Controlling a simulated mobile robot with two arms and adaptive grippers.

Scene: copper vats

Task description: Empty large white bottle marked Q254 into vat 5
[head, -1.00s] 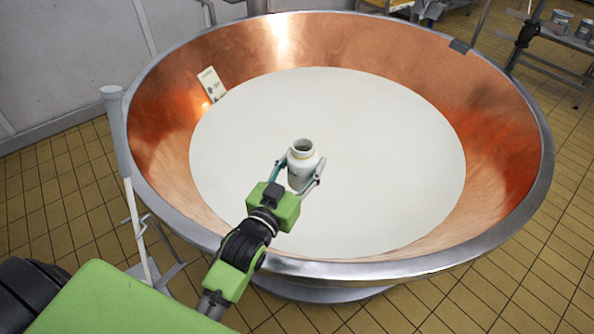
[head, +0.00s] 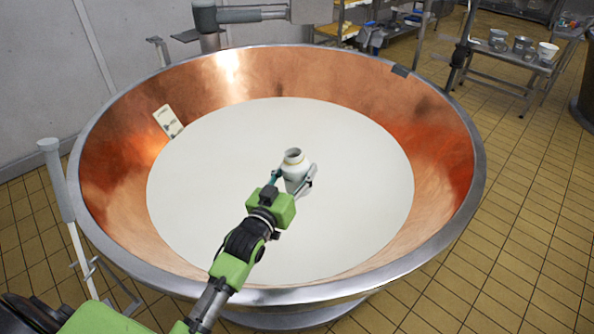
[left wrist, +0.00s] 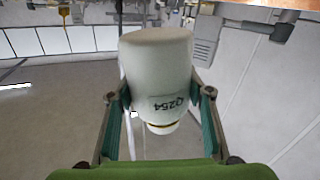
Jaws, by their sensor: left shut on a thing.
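The white bottle (head: 296,177) shows in the head view above the pale liquid in the copper vat (head: 448,150). Its open mouth faces up, and it leans slightly left in the picture. My left gripper (head: 293,178) is shut on its sides. In the left wrist view the bottle (left wrist: 157,75) reads Q254 upside down, between the two fingers of the gripper (left wrist: 160,100). I see no liquid leaving it. No vat number is legible. My right gripper is out of view.
A pale card (head: 168,121) is on the vat's left inner wall. A grey post (head: 57,180) stands beside the vat at left. A bench with several small pots (head: 522,46) stands at back right. Tiled floor (head: 530,230) is open at right.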

